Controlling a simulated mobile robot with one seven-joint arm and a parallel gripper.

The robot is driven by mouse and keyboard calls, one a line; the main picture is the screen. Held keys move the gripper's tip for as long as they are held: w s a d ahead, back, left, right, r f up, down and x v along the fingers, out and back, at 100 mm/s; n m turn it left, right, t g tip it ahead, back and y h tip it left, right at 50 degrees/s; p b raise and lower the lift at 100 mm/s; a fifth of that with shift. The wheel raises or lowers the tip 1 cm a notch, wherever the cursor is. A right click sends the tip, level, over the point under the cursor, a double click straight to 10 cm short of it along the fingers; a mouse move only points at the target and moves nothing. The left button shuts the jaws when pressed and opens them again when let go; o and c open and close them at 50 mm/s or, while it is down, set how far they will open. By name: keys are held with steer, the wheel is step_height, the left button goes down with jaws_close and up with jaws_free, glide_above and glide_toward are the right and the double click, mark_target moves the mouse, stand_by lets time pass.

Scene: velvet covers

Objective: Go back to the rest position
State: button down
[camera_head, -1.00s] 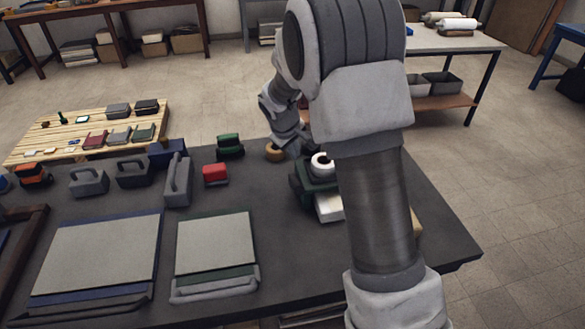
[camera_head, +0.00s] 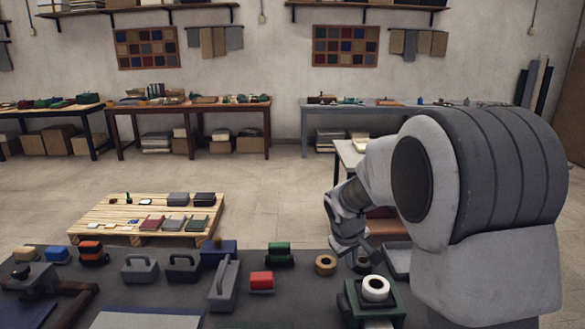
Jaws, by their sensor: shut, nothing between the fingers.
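My gripper (camera_head: 364,262) points down over the right part of the dark table (camera_head: 190,288), at the end of my raised arm. It is shut and empty. It is close to a tan tape roll (camera_head: 326,264) on its left and a green dispenser with a white roll (camera_head: 375,289) in front of it. Whether it touches the table cannot be told. My own arm covers the right side of the picture and hides that end of the table.
A red block (camera_head: 261,281), a green-black block (camera_head: 279,254), grey handled tools (camera_head: 224,287) and an orange-black block (camera_head: 92,253) stand on the table. A wooden pallet (camera_head: 100,224) with small boxes lies behind. Benches line the back wall. Open floor lies between.

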steer(key=s+r+m+p, duration=0.1)
steer(key=s+r+m, duration=0.1)
steer(key=s+r, duration=0.65)
steer(key=s+r+m+y+p, duration=0.1)
steer(key=s+r, duration=0.3)
steer(key=s, duration=0.7)
steer(key=s+a+r+m+t+y+p, duration=0.1)
steer(key=s+r, duration=0.3)
steer(key=s, duration=0.7)
steer(key=shift+m+p, duration=0.4)
steer(key=shift+p, duration=0.05)
steer(key=shift+w, duration=0.1)
